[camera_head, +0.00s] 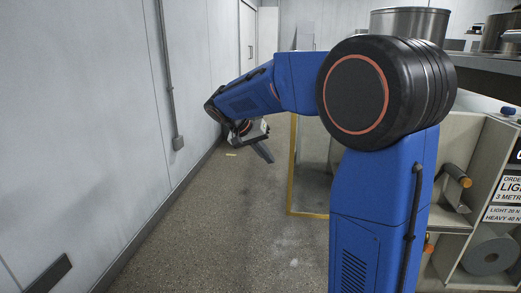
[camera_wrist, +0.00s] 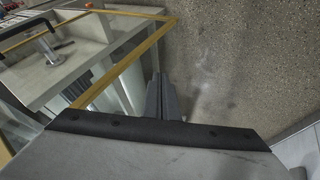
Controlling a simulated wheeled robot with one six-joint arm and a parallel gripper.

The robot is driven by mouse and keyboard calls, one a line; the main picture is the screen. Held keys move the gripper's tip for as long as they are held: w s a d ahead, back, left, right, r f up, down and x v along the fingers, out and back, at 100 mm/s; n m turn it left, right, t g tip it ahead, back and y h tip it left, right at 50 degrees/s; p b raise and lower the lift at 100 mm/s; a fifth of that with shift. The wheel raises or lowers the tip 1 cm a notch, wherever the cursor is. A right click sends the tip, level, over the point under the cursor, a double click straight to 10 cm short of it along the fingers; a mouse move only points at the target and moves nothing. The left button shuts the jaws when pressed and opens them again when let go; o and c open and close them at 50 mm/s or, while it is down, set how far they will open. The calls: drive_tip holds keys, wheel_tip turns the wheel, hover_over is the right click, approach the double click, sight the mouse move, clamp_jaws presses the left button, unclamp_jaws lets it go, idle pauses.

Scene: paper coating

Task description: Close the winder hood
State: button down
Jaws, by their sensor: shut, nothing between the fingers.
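The winder hood (camera_head: 292,170) shows in the head view as a yellow-framed clear panel beside the machine, partly hidden behind my arm. In the wrist view its yellow frame (camera_wrist: 124,64) runs slantwise at the upper left, with clear panes. I cannot tell from these views how far the hood is open. My gripper (camera_head: 265,152) is over the floor, left of the hood frame in the head view, pointing down to the right. In the wrist view my gripper (camera_wrist: 163,92) has its dark fingers together, empty, just right of the yellow frame, with no clear contact.
The machine's side has an orange-tipped lever (camera_head: 458,176) and a paper roll (camera_head: 489,256) at the right. Metal drums (camera_head: 410,22) stand behind. A grey wall (camera_head: 90,110) with a conduit (camera_head: 169,85) bounds the left. The floor (camera_head: 225,225) between is clear.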

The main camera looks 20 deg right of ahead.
drive_tip(key=shift+s+d+f, duration=0.2)
drive_tip(key=shift+s+d, duration=0.15)
drive_tip(key=shift+d, duration=0.4)
drive_tip(key=shift+s+d+f, duration=0.25)
drive_tip(key=shift+s+d, duration=0.15)
drive_tip(key=shift+d, duration=0.3)
drive_tip(key=shift+s+d+f, duration=0.2)
drive_tip(key=shift+s+d, duration=0.15)
drive_tip(key=shift+d, duration=0.4)
drive_tip(key=s+d, duration=1)
drive_tip(key=d, duration=0.5)
drive_tip(key=s+d, duration=1)
drive_tip(key=d, duration=0.5)
drive_tip(key=shift+s, duration=0.15)
